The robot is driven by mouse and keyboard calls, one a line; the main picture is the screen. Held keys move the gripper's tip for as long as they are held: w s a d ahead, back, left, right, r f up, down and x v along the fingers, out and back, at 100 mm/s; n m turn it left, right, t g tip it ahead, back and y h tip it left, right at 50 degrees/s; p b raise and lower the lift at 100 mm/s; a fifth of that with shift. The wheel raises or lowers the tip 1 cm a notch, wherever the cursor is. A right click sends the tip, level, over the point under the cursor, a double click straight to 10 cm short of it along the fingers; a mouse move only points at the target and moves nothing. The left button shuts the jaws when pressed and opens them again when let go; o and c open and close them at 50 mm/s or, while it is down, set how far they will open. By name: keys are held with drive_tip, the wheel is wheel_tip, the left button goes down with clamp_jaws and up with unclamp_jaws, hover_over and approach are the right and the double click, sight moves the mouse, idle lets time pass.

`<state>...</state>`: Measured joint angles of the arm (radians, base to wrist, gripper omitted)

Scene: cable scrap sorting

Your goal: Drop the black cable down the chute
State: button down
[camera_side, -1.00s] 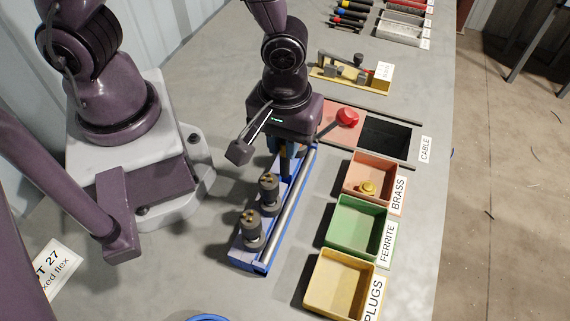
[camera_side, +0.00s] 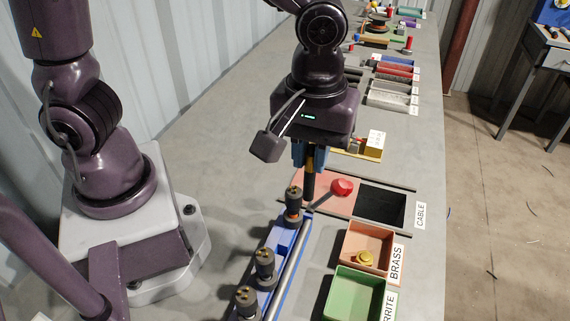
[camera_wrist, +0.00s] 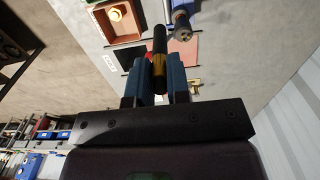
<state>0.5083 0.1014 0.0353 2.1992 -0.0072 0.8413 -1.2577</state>
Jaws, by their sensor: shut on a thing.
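My gripper (camera_side: 310,155) is shut on the black cable (camera_side: 308,187), a short upright black piece with a yellow band. The cable hangs from the blue fingers beside the far end of the blue rack. In the wrist view the cable (camera_wrist: 160,42) stands between the fingers of my gripper (camera_wrist: 158,82). The chute (camera_side: 381,208) is a dark square opening labelled CABLE, to the right of the cable. A salmon panel (camera_side: 326,178) and a lever with a red knob (camera_side: 342,187) lie between them. Whether the opening is covered I cannot tell.
The blue rack (camera_side: 285,239) holds several dark plugs with brass-coloured tops and a grey rail. The BRASS bin (camera_side: 352,238), with a brass piece in it, and the green bin (camera_side: 345,303) stand at the right. A yellow fixture (camera_side: 372,149) sits behind the chute.

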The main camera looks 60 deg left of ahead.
drive_tip(key=w+a, duration=0.3)
drive_tip(key=w, duration=1.6)
wheel_tip(320, 180, down, 16)
drive_tip(key=shift+a+r, duration=0.15)
drive_tip(key=shift+r, duration=0.05)
drive_tip(key=shift+f, duration=0.3)
drive_tip(key=shift+f, duration=0.3)
drive_tip(key=c, duration=1)
unclamp_jaws()
